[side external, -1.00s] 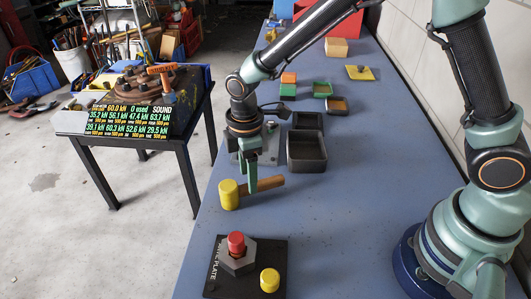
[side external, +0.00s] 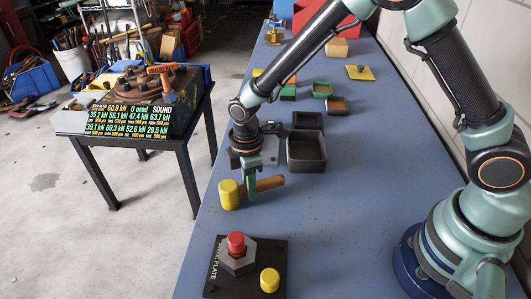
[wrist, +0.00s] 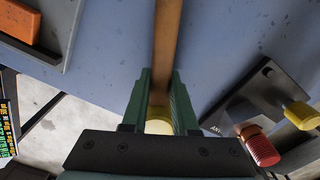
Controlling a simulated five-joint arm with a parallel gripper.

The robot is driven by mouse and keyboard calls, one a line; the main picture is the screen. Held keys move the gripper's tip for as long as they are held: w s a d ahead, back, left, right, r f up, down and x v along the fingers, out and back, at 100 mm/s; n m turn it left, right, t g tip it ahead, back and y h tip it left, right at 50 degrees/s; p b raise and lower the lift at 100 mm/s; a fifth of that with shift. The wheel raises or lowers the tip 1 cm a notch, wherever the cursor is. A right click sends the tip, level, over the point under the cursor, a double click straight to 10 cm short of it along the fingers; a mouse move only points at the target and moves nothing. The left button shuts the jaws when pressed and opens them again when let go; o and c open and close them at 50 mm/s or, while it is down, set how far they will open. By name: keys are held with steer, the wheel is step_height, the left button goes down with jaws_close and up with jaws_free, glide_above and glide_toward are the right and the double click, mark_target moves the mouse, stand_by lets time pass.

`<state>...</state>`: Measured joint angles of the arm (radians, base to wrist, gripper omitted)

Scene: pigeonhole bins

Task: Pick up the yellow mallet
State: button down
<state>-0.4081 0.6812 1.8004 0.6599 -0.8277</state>
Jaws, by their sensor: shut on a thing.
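The yellow mallet has a yellow cylindrical head (side external: 229,194) and a brown wooden handle (side external: 269,183). It is at the blue bench's near-left part, with the handle pointing right in the side view. My gripper (side external: 250,194) points down and is shut on the handle close to the head. In the wrist view, the green fingers (wrist: 160,105) stand either side of the handle (wrist: 167,45), and part of the yellow head (wrist: 159,122) shows between them. I cannot tell whether the mallet touches the bench.
A black plate (side external: 245,275) with a red-topped hex piece (side external: 236,243) and a yellow peg (side external: 270,280) lies nearer the camera. Empty black bins (side external: 306,152) stand behind the handle. Small coloured blocks and bins lie farther back. The bench's left edge is close to the mallet head.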

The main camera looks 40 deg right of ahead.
step_height(320, 180, up, 19)
steer(key=s+a+f+n, duration=0.2)
steer(key=s+a, duration=0.1)
steer(key=s, duration=0.2)
steer(key=s+a+f+n, duration=0.1)
steer(key=s+a+f, duration=0.2)
steer(key=s, duration=0.3)
steer(key=shift+s+a+f+n, duration=0.2)
steer(key=shift+a+f+n, duration=0.1)
steer(key=shift+n, duration=0.1)
stand_by(0.4)
steer(key=w+d+r+m, duration=0.2)
steer(key=d+m, duration=0.7)
steer(key=d, duration=0.2)
steer(key=w+d+r+m, duration=0.1)
steer(key=w+d+m, duration=0.2)
steer(key=d+m, duration=0.6)
steer(key=d, duration=0.3)
steer(key=shift+w+d+r, duration=0.3)
steer(key=shift+w+r, duration=0.05)
steer(key=shift+r, duration=0.05)
